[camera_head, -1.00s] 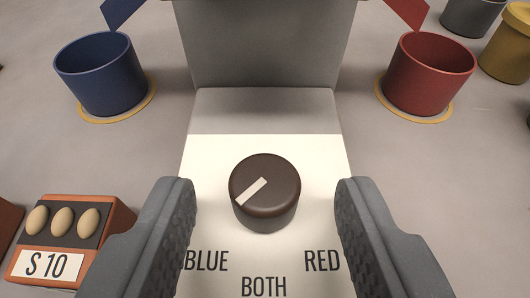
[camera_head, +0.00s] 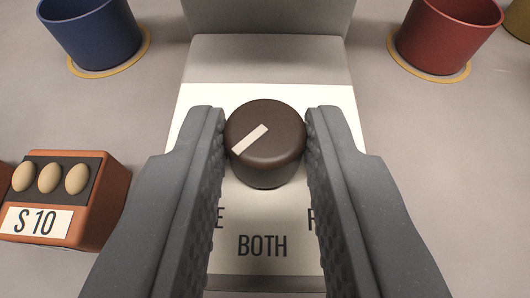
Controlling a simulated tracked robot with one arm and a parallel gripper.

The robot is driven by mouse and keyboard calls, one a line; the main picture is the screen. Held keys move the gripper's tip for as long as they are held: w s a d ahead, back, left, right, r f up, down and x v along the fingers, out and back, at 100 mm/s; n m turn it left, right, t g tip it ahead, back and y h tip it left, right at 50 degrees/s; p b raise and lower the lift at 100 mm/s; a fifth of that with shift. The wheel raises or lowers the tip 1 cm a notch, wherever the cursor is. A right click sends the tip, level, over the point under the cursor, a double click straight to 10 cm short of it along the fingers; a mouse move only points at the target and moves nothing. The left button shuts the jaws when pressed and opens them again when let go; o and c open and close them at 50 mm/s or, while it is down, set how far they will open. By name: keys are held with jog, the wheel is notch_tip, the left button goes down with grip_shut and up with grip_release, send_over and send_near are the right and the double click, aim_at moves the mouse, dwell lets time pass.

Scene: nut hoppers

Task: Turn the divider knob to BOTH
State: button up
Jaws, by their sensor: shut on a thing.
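The divider knob (camera_head: 266,145) is a dark brown round knob with a pale pointer bar on top. The bar runs from upper right to lower left, its lower-left end towards the BLUE side. My gripper (camera_head: 265,140) is shut on the knob, one finger at its left side and one at its right. The white label plate (camera_head: 262,262) below shows BOTH in full. The BLUE and RED words are mostly hidden behind my fingers.
A blue cup (camera_head: 90,35) stands on a yellow ring at upper left, a red cup (camera_head: 443,35) on another at upper right. A brown block marked S 10 (camera_head: 90,218) with several nuts sits at left. A grey housing (camera_head: 268,15) rises behind the knob.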

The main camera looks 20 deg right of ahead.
jog(key=shift+r+n+y+p, duration=0.2)
jog(key=shift+n+y+p, duration=0.15)
jog(key=shift+p, duration=0.55)
jog(key=p, duration=0.2)
jog(key=n+y+p, duration=0.1)
jog(key=p, duration=0.1)
jog(key=shift+s+d+y, duration=0.1)
jog(key=shift+d+y, duration=0.15)
jog(key=n+y+p, duration=0.1)
jog(key=p, duration=0.3)
jog(key=n+y+p, duration=0.2)
jog(key=p, duration=0.3)
jog(key=shift+d+r, duration=0.15)
jog(key=shift+d, duration=0.05)
jog(key=y+p, duration=0.1)
jog(key=p, duration=0.1)
jog(key=n+y+p, duration=0.1)
jog(key=p, duration=0.1)
jog(key=n+y+p, duration=0.1)
jog(key=p, duration=0.1)
jog(key=shift+d+n+g+p, duration=0.25)
jog(key=shift+g+p, duration=0.05)
jog(key=shift+p, duration=0.1)
jog(key=shift+w+f+n+y+p, duration=0.2)
jog(key=shift+n+y+p, duration=0.3)
jog(key=shift+y+p, duration=0.3)
jog(key=shift+d+n+g+p, duration=0.1)
jog(key=shift+n+g+p, duration=0.25)
jog(key=shift+p, duration=0.2)
grip_shut()
